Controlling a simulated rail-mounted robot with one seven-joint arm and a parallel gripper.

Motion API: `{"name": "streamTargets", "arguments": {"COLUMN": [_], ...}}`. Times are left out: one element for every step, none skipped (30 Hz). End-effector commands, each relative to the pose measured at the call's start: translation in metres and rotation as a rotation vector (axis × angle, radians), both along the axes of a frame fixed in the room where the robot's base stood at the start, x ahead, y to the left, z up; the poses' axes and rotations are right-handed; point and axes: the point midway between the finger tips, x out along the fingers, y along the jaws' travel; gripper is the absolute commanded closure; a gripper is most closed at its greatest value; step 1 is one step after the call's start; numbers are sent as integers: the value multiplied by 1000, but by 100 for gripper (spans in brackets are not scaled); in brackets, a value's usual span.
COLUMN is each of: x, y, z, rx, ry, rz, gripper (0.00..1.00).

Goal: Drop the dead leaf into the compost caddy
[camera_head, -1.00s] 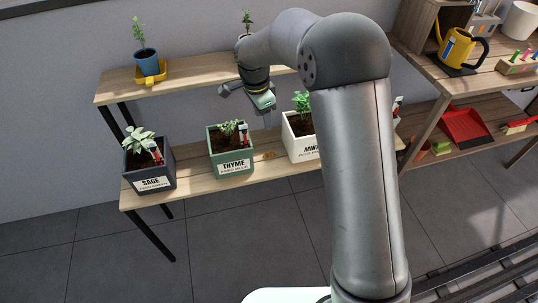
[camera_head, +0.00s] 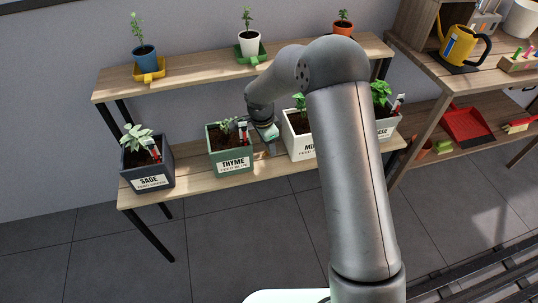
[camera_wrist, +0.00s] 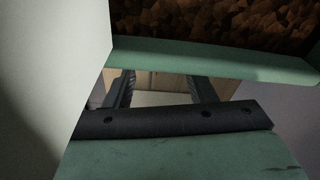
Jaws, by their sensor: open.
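My gripper (camera_head: 270,147) is low over the lower shelf, in the gap between the green THYME planter (camera_head: 232,162) and the white MINT planter (camera_head: 300,148). In the wrist view my gripper (camera_wrist: 160,90) is open, with a dark finger on each side and pale wood visible between them. The dead leaf cannot be made out now; the spot between the planters where a small brown thing lay earlier is covered by my gripper. I cannot make out a compost caddy in either view.
The SAGE planter (camera_head: 148,168) stands left on the lower shelf (camera_head: 200,180). Small pots, including a blue one (camera_head: 145,58) and a white one (camera_head: 249,44), stand on the upper shelf. A side table at right holds a yellow watering can (camera_head: 459,46); a red dustpan (camera_head: 466,124) lies below.

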Motion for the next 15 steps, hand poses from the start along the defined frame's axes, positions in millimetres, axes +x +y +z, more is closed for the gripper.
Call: {"name": "streamTargets", "arguments": {"x": [-1, -2, -1, -1, -1, 0, 0, 0, 0, 0, 0, 0, 0, 0, 0], "y": [-1, -2, -3, -3, -4, -4, -4, -4, -4, -4, -4, -4, -4, -4, -4], "z": [-11, -16, -22, -26, -29, -33, -34, -35, -35, -34, -34, -34, -34, -34, -34], "rx": [0, 1, -1, -1, 0, 0, 1, 0, 0, 0, 0, 0, 0, 0, 0], "ry": [4, 3, 4, 4, 3, 2, 1, 1, 0, 0, 0, 0, 0, 0, 0], "rz": [-2, -2, -1, -1, -2, -2, -1, -1, -1, -1, -1, -1, -1, -1, -1], "gripper": [50, 50, 50, 50, 50, 50, 50, 50, 50, 50, 50, 50, 50, 55, 67]}}
